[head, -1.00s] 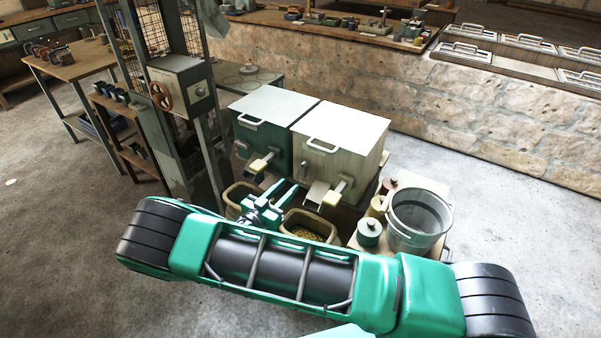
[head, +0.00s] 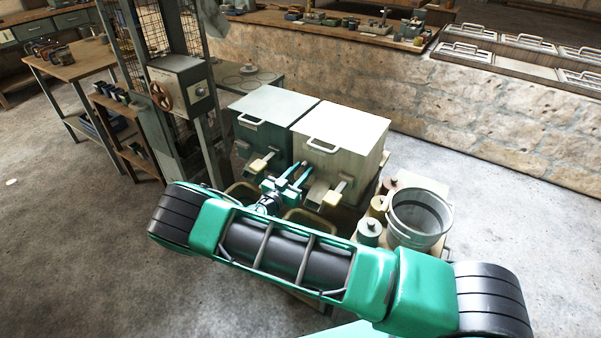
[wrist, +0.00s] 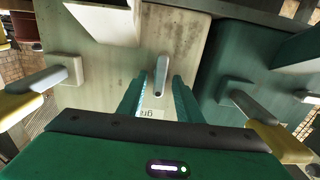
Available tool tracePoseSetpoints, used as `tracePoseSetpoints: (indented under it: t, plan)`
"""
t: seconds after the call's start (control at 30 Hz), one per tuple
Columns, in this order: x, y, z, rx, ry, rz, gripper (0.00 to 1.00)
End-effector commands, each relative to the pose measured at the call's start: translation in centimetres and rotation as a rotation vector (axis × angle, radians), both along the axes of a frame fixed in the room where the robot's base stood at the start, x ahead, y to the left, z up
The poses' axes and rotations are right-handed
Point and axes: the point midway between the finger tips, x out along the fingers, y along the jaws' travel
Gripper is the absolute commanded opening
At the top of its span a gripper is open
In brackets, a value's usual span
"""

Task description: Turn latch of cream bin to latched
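The cream bin (head: 345,135) stands right of the green bin (head: 262,125). In the wrist view, the cream bin (wrist: 112,75) fills the left and middle, with the green bin (wrist: 225,60) at the right. A small grey lever (wrist: 161,72), apparently the cream bin's latch, stands on its face near the edge beside the green bin. My gripper (head: 296,174) is open at the bin fronts. In the wrist view, its fingers (wrist: 158,85) appear either side of the lever. I cannot tell whether they touch it. The lever is not distinguishable in the head view.
A yellow-handled lever (head: 333,195) sticks out beside the cream bin's spout, and another (head: 260,163) from the green bin. A metal bucket (head: 420,218) and several canisters stand at right.

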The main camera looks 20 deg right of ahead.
Motion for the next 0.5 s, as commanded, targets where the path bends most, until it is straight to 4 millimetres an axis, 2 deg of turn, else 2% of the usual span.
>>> tracePoseSetpoints:
  t: [0.27, 0.4, 0.5]
  plan:
    - [0.08, -0.06, 0.0, 0.0, 0.0, 0.0, 0.32]
    - [0.08, -0.04, 0.0, 0.0, 0.0, 0.001, 0.0]
    - [0.09, -0.01, 0.0, 0.001, -0.001, 0.001, 0.0]
